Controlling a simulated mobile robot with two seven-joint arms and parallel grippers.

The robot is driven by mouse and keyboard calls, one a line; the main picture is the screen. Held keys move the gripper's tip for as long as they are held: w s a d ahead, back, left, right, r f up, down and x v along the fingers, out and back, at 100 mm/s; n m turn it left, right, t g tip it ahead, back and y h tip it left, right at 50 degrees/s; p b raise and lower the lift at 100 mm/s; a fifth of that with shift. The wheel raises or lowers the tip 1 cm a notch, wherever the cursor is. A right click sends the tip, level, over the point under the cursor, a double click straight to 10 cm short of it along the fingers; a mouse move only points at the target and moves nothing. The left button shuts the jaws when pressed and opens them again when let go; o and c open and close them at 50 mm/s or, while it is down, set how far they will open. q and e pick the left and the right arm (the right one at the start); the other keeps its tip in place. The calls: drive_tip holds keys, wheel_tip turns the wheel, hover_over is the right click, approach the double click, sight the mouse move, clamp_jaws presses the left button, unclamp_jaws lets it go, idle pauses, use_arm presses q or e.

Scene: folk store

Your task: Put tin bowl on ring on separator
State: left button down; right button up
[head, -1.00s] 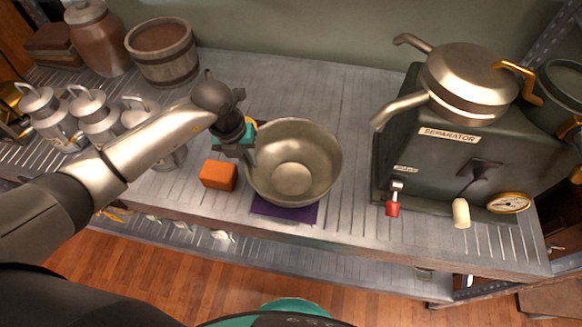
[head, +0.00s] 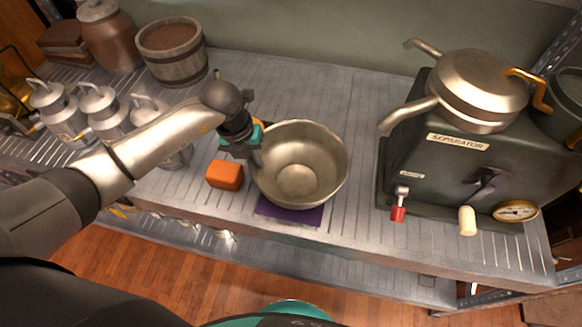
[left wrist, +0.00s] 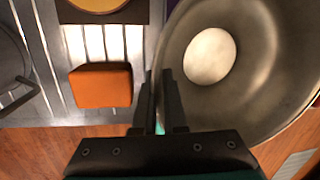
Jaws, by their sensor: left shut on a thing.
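The tin bowl (head: 318,168) is a wide, open metal bowl, upright over a purple mat (head: 290,212); I cannot tell whether it touches the mat. My left gripper (head: 252,153) is shut on the bowl's left rim. In the left wrist view the bowl (left wrist: 255,80) fills the right side, with its rim between the fingers (left wrist: 161,95). The dark green separator (head: 425,168) stands to the right, with a metal vessel (head: 480,85) with two spouts on top. A gold-coloured curved piece (head: 540,88) is at its right; I cannot make out a clear ring. My right gripper is out of view.
An orange block (head: 225,175) lies left of the bowl and also shows in the left wrist view (left wrist: 101,86). Metal cans (head: 100,110) and a wooden bucket (head: 172,60) stand at the left. The metal tabletop (head: 355,90) is clear behind the bowl and between it and the separator.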

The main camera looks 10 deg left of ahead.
use_arm(q)
drive_tip(key=shift+s, duration=0.1)
wheel_tip(320, 180, up, 20)
drive_tip(key=p, duration=0.4)
drive_tip(key=s+r+n+g+y, duration=0.1)
drive_tip(key=s+r+n, duration=0.1)
drive_tip(key=n, duration=1.5)
drive_tip(key=s+d+r+n+g+y, duration=0.1)
drive_tip(key=s+n, duration=0.4)
drive_tip(key=n, duration=1.2)
wheel_tip(320, 180, up, 2)
drive_tip(key=shift+s+r+n+y+b, duration=0.15)
drive_tip(key=shift+r+n+y+b, duration=0.2)
drive_tip(key=shift+y, duration=0.25)
drive_tip(key=shift+d+f, duration=0.1)
drive_tip(key=shift+s+f+g, duration=0.1)
drive_tip(key=shift+s+g, duration=0.05)
drive_tip(key=shift+g, duration=0.15)
